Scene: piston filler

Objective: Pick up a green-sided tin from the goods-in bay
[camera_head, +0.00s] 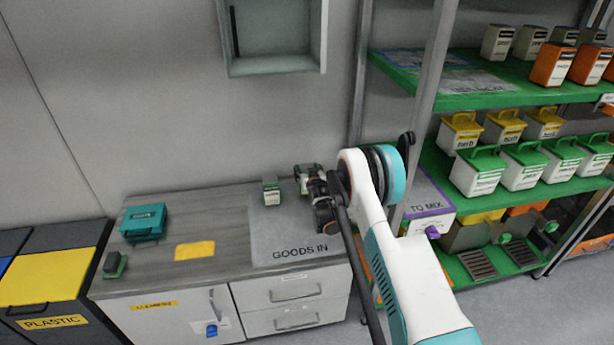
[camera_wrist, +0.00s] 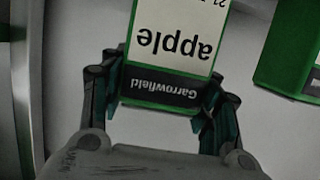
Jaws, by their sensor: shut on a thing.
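A green-sided tin (camera_wrist: 172,45) with a white label reading "apple" and a dark "Garrowfield" band is between the fingers of my gripper (camera_wrist: 168,100) in the wrist view. The gripper is shut on it. In the head view my gripper (camera_head: 304,172) is over the right part of the grey goods-in mat (camera_head: 290,235), and the held tin is mostly hidden there. A second green-sided tin (camera_head: 271,190) stands on the mat, left of my gripper and apart from it. This second tin's edge also shows at the right of the wrist view (camera_wrist: 290,50).
A shelf rack (camera_head: 520,80) with several tins and caddies stands at the right. A wall box (camera_head: 272,40) hangs above the counter.

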